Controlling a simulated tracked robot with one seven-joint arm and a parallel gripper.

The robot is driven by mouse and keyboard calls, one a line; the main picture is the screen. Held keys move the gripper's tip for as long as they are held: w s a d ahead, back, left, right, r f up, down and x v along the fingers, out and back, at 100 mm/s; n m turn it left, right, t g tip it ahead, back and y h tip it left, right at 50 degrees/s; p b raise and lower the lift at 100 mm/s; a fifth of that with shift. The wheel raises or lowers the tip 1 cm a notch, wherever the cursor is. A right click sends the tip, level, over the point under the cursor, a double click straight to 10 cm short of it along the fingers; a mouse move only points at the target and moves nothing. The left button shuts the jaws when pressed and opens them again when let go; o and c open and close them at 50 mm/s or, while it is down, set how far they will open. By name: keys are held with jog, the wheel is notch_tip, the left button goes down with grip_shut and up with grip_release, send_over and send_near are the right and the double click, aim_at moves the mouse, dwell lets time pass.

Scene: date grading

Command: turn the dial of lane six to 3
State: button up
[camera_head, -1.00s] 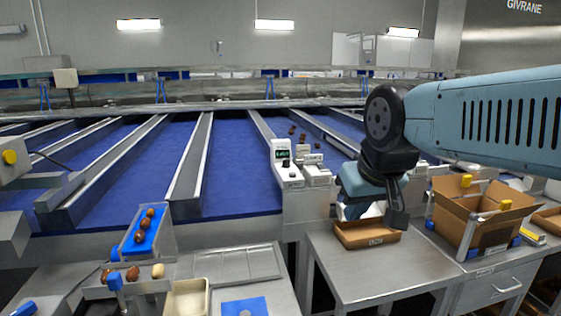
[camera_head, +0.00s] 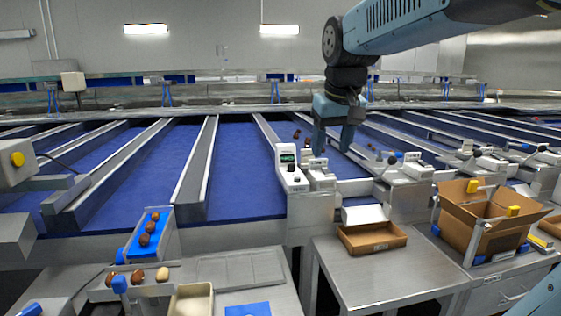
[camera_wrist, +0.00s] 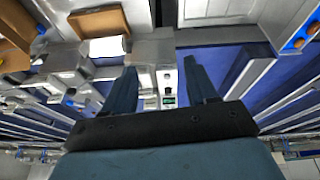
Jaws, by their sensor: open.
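A white control unit (camera_head: 290,178) with a small dark display and a black knob (camera_head: 291,168) stands at the front end of a blue lane, in the middle of the head view. I cannot read a lane number or the dial's setting. My gripper (camera_head: 332,148) points down, open and empty, a little to the right of and above this unit. In the wrist view the unit (camera_wrist: 168,85) shows between the two fingers of my gripper (camera_wrist: 159,70), with its green display visible. Nothing shows contact between the fingers and the unit.
Similar units (camera_head: 410,167) stand along the lanes to the right. A shallow brown tray (camera_head: 372,245) and an open cardboard box (camera_head: 480,222) are on the steel table. Several dates sit on a blue-lined chute (camera_head: 165,228) at left. A few lie on the belt behind my gripper.

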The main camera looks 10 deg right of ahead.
jog(key=w+r+n+g, duration=0.1)
jog(key=w+r+g, duration=0.15)
jog(key=w, duration=1.45)
jog(key=n+g, duration=0.1)
jog(key=g, duration=0.1)
send_over(291, 163)
notch_tip(291, 163, down, 5)
jog(key=shift+t, duration=0.25)
notch_tip(291, 163, down, 14)
jog(key=shift+r, duration=0.25)
jog(key=shift+c, duration=0.4)
jog(key=c, duration=0.9)
jog(key=shift+d, duration=0.45)
jog(key=shift+c, duration=0.3)
jog(key=shift+a, duration=0.3)
jog(key=shift+n, duration=3.3)
